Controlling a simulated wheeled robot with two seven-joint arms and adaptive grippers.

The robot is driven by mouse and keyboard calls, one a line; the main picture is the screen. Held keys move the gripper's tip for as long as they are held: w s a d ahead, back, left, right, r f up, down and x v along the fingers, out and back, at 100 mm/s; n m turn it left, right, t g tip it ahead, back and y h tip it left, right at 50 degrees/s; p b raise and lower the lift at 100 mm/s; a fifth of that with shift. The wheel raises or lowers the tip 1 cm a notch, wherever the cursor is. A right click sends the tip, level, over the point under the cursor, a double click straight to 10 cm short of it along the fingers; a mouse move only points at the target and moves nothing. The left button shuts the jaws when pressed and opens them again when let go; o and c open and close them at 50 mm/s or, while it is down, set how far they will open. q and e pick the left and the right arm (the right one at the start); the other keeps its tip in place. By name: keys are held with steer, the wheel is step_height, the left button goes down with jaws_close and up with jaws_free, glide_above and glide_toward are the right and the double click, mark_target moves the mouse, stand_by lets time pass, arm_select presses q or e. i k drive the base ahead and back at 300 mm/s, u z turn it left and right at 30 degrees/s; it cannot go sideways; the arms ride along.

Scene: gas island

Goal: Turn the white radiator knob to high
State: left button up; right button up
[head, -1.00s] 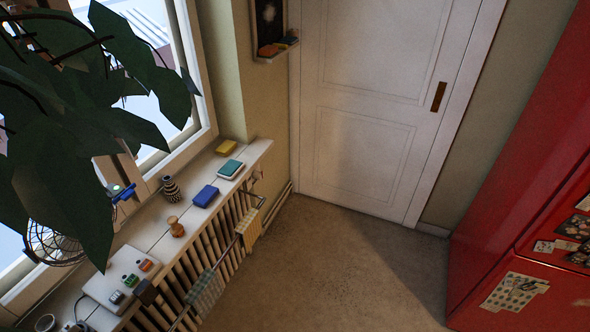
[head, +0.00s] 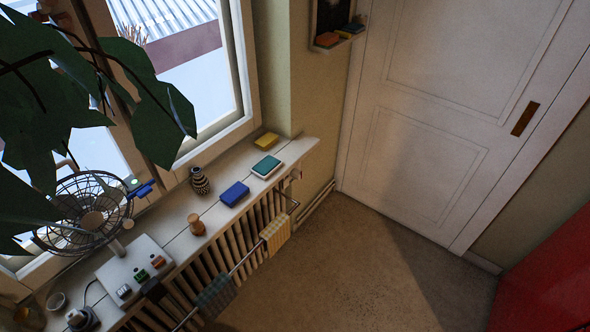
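The radiator (head: 215,258) stands under the windowsill on the left, with its slats showing below the sill's edge. A small pale part at the radiator's far end, under the sill's corner, may be the white knob (head: 293,174). It is too small to read its setting. Neither of my grippers is in view.
The sill (head: 176,250) holds a yellow sponge (head: 266,141), a teal box (head: 267,166), a blue box (head: 234,193), a vase, a wooden figure and a fan (head: 90,212). Cloths (head: 275,234) hang on a rail before the radiator. The floor (head: 330,270) is clear toward the door (head: 425,150).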

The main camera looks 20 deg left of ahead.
mark_target(296, 173)
steer(key=u, duration=0.5)
steer(key=i, duration=0.65)
steer(key=u, duration=0.7)
